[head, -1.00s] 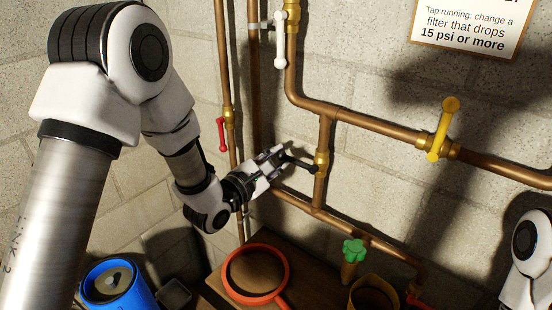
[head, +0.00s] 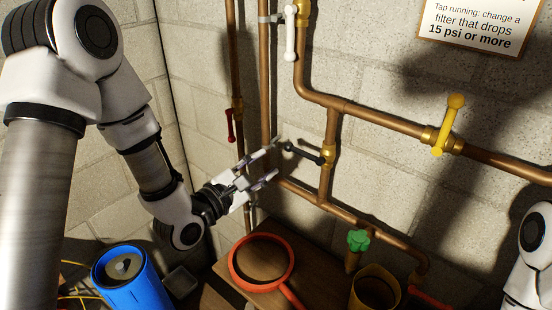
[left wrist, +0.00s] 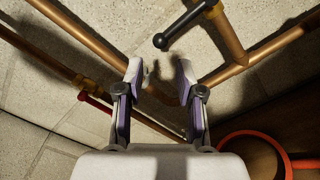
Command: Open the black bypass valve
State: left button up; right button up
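The black bypass valve has a black lever (head: 305,154) that points left from its brass body (head: 328,155) on a short vertical copper pipe. The lever lies across that pipe. In the left wrist view the lever (left wrist: 181,25) shows above the fingers, its round end near the top middle. My left gripper (head: 274,160) is open and empty, just left of the lever's end and apart from it. Its two spread fingers also show in the left wrist view (left wrist: 160,76). My right gripper is out of view; only part of that arm shows at the right edge.
A red-handled valve (head: 230,124) is on a pipe left of my gripper. A white lever (head: 290,33) is above and a yellow one (head: 448,124) to the right. A green knob (head: 358,241), an orange ring-shaped tool (head: 262,262) and a blue canister (head: 130,280) are below.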

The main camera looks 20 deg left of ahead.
aim_at(286, 149)
pick_arm(q)
jog(key=x, duration=0.7)
jog(key=shift+w+p, duration=0.15)
jog(key=shift+p, duration=0.15)
jog(key=shift+o, duration=0.3)
jog(key=shift+w+d, duration=0.1)
jog(key=shift+w, duration=0.25)
jog(key=c, duration=0.4)
jog(key=shift+w+r, duration=0.1)
jog(key=shift+w, duration=0.05)
jog(key=shift+c, duration=0.9)
